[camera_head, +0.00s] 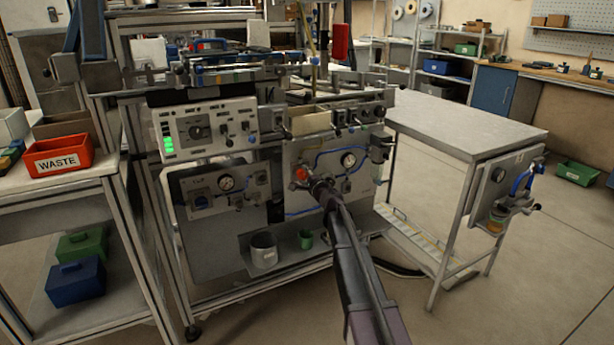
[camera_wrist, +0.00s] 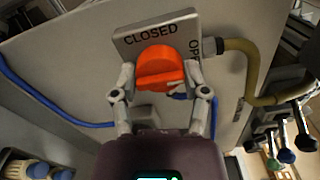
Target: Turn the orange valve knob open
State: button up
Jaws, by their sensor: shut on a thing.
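The orange valve knob (camera_wrist: 160,66) shows in the wrist view, in front of a grey plate (camera_wrist: 142,38) marked "CLOSED" along the top and "OPE…" down the right side. My gripper (camera_wrist: 158,88) has one finger on each side of the knob and is shut on it. The knob's raised bar lies roughly level across the wrist picture. In the head view the knob (camera_head: 301,174) is a small orange spot on the lower right panel of the machine, and my gripper (camera_head: 313,180) reaches it from the lower right, partly hiding that area.
A blue hose (camera_wrist: 45,98) runs left of the knob and a tan hose (camera_wrist: 240,60) bends on the right. A grey cup (camera_head: 263,250) and a green cup (camera_head: 305,239) stand on the shelf below.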

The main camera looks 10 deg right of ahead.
jog(key=shift+w+d, duration=0.1)
jog(key=shift+w, duration=0.05)
jog(key=o, duration=1.1)
jog(key=shift+o, duration=0.2)
jog(key=shift+s, duration=0.3)
jog(key=v, duration=1.1)
jog(key=shift+s, duration=0.25)
